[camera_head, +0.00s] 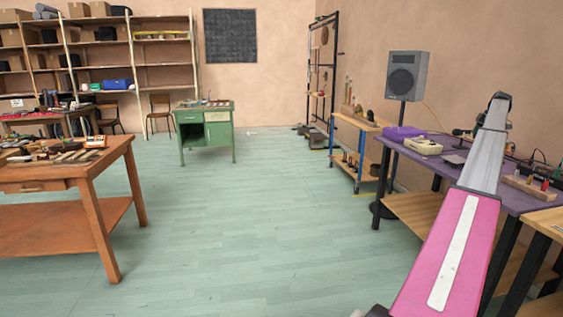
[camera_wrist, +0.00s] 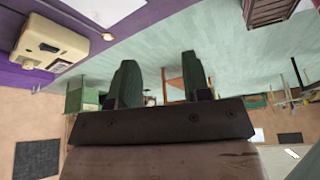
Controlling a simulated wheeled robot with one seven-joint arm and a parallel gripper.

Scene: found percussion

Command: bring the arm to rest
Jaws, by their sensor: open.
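My gripper (camera_wrist: 158,72) shows in the wrist view with its two dark fingers apart and nothing visible between them. That view is upside down, with the floor above and the wall below. In the head view my pink and grey arm stretches from the bottom up along the right side, in front of the purple table (camera_head: 436,148). A cream device (camera_wrist: 48,42) on the purple top lies to the left of the fingers in the wrist view. It also shows in the head view (camera_head: 423,146).
A purple case (camera_head: 403,133) and a rack with small items (camera_head: 530,190) stand on the purple table. A speaker (camera_head: 406,76) rises behind it. An orange wooden workbench (camera_head: 60,178) is at left, a green desk (camera_head: 205,131) farther back. The middle floor is clear.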

